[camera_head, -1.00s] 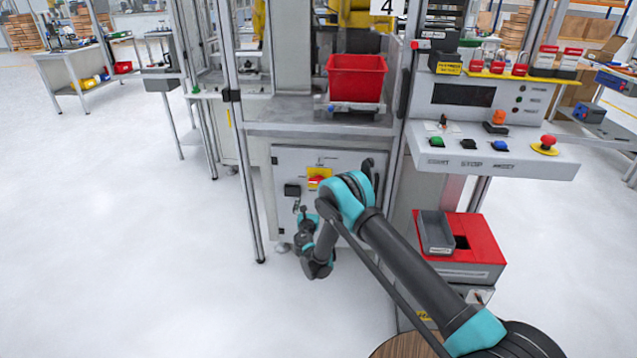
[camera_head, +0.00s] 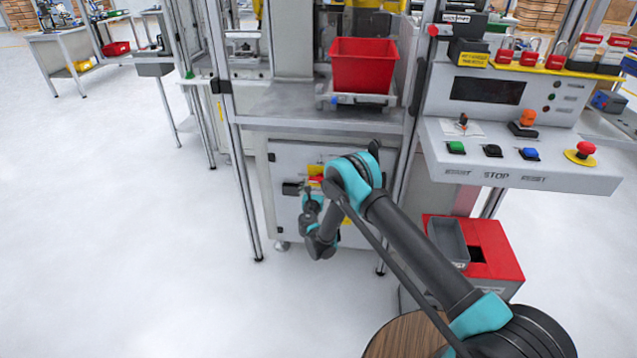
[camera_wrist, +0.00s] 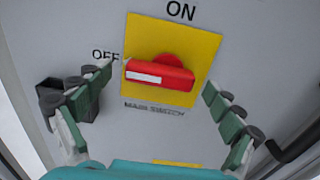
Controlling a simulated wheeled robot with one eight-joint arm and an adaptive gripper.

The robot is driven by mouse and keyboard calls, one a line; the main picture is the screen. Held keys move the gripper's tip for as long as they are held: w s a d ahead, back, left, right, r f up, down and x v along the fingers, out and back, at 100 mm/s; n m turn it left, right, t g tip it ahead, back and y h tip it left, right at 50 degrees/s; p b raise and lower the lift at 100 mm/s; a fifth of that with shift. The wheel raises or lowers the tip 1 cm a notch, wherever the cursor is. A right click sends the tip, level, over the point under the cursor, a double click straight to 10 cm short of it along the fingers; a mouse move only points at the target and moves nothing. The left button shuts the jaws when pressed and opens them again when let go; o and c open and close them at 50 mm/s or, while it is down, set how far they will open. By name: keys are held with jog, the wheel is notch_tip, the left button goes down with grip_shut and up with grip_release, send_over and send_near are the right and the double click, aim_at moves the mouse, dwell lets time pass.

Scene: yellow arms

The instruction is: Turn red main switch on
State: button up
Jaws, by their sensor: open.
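The red main switch (camera_wrist: 160,75) sits on a yellow plate (camera_wrist: 198,42) on a grey cabinet door. Its handle lies roughly level, with its white-marked end toward the OFF label (camera_wrist: 105,55). The ON label (camera_wrist: 180,11) is above the plate. In the wrist view my gripper (camera_wrist: 157,82) is open, one green-padded finger on each side of the switch, and no contact shows. In the head view the red switch (camera_head: 316,179) is partly hidden by my arm, and my gripper (camera_head: 309,193) is small and close to the door.
A dark block (camera_head: 291,189) sits on the door left of the switch, and a dark handle (camera_wrist: 297,143) shows at the right in the wrist view. A red bin (camera_head: 362,66) stands above. A control panel (camera_head: 525,150) is at the right. The floor at left is clear.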

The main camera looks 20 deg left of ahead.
jog(key=c, duration=1.2)
jog(key=shift+o, duration=0.2)
jog(key=shift+m, duration=0.3)
jog(key=m, duration=0.3)
jog(key=shift+r+m, duration=0.15)
jog(key=shift+m, duration=0.25)
jog(key=m, duration=0.4)
jog(key=shift+d+r, duration=0.1)
jog(key=shift+d, duration=0.1)
jog(key=m, duration=0.5)
jog(key=shift+w+d, duration=0.1)
jog(key=shift+d, duration=0.05)
jog(key=shift+d+m, duration=0.2)
jog(key=shift+m, duration=2.1)
